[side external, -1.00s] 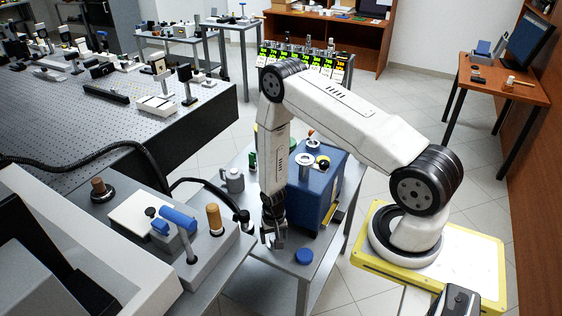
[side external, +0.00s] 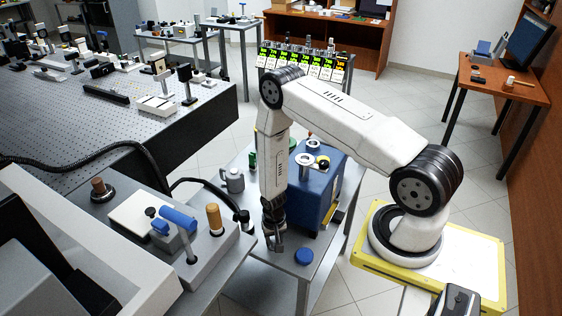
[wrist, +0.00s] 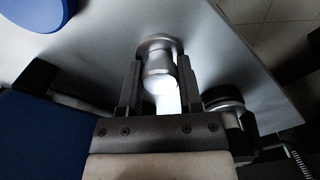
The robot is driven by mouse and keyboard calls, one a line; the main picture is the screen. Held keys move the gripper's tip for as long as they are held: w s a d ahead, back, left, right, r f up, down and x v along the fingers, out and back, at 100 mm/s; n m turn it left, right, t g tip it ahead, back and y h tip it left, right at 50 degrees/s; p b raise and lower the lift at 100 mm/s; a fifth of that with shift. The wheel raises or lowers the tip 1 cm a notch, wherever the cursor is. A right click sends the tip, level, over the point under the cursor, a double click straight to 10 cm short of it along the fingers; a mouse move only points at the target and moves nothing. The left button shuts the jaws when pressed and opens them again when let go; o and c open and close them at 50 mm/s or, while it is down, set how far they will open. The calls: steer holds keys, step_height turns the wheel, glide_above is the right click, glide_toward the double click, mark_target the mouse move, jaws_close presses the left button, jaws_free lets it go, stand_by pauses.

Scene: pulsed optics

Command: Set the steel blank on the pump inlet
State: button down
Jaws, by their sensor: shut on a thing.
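The steel blank (wrist: 158,58) is a shiny silver flanged piece between the two fingers of my gripper (wrist: 158,85) in the wrist view. The fingers are shut on it, low over the grey cart top. In the side view my gripper (side external: 276,243) points down in front of the blue pump body (side external: 317,196); the blank is too small to make out there.
A blue round cap (side external: 304,256) lies on the cart (side external: 285,268) right of my gripper; it also shows in the wrist view (wrist: 34,12). A grey jug-like container (side external: 233,181) stands left of my forearm. A grey unit with handles (side external: 203,243) is close on the left.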

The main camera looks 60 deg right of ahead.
steer(key=shift+r, duration=0.2)
steer(key=shift+r, duration=1.7)
steer(key=shift+r, duration=0.15)
steer(key=shift+r, duration=2.4)
